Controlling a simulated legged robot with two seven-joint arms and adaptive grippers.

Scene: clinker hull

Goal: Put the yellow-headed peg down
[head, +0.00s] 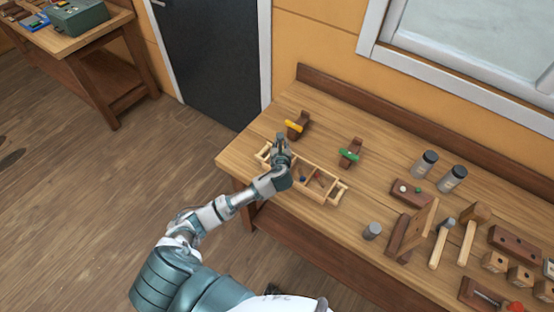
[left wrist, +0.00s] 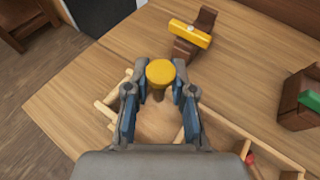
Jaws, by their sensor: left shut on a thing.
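The yellow-headed peg (left wrist: 160,74) shows in the left wrist view with its round yellow head up and a short brown shaft below. My left gripper (left wrist: 159,92) is shut on it, one finger on each side. In the head view my left gripper (head: 281,141) is over the left end of the wooden tray (head: 318,194), and the peg is not clearly visible there. The tray's rails (left wrist: 193,128) show beneath the fingers in the wrist view. I cannot tell whether the peg's lower end touches anything. My right gripper is not in view.
A brown block with a yellow bar (head: 294,126) stands behind the tray. A block with a green bar (head: 349,154) stands to its right. Two jars (head: 424,164), mallets (head: 468,240) and several wooden blocks fill the bench's right side. The bench's left corner (head: 235,158) is clear.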

